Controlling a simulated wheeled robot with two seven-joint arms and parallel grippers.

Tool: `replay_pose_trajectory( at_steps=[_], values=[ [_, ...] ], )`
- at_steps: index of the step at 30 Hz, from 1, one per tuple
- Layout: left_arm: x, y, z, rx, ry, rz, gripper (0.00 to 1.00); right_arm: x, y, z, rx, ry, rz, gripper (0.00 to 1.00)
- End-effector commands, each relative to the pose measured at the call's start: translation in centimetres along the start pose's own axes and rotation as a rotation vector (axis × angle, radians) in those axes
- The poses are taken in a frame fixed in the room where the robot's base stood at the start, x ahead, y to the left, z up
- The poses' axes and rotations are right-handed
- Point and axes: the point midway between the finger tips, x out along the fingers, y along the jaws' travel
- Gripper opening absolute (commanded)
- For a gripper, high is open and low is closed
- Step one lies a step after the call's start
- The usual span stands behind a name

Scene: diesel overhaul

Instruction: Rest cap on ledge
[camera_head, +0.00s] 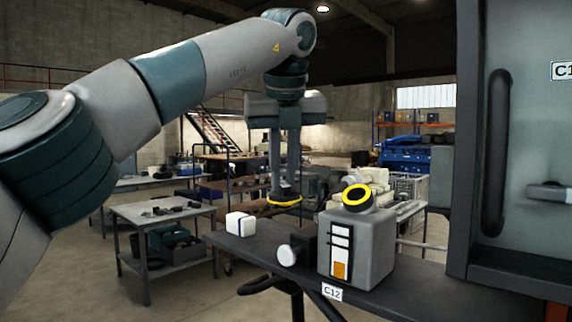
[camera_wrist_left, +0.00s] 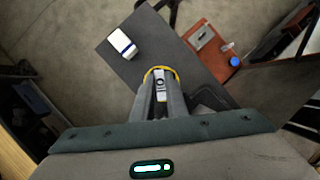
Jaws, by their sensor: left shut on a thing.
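My left gripper (camera_head: 285,190) points down and is shut on the grip of a yellow-rimmed cap (camera_head: 284,202). In the left wrist view the cap's yellow rim (camera_wrist_left: 161,70) shows around the fingertips (camera_wrist_left: 160,88), with the dark ledge (camera_wrist_left: 163,42) beneath. In the head view the ledge (camera_head: 425,283) carries a C12 label, and the cap appears above its far edge, level. I cannot tell the exact gap. A grey canister (camera_head: 377,250) stands on the ledge with a tilted yellow-ringed neck (camera_head: 357,197), dark inside. My right gripper is not in view.
A white box with a blue stripe (camera_head: 240,224) sits at the ledge's left end, also in the left wrist view (camera_wrist_left: 122,44). A dark block with a white knob (camera_head: 290,254) is beside the canister. A tall grey cabinet (camera_head: 530,130) stands at right. Bare ledge shows between box and block.

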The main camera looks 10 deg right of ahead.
Motion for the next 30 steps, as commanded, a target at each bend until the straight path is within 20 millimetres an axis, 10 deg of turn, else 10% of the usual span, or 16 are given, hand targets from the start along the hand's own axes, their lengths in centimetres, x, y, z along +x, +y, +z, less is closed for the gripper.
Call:
replay_pose_trajectory(
  at_steps=[30],
  values=[
    [3.7, 0.5, 1.1, 0.023, 0.047, 0.063, 0.0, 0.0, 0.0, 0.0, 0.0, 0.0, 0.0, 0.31]
  ],
)
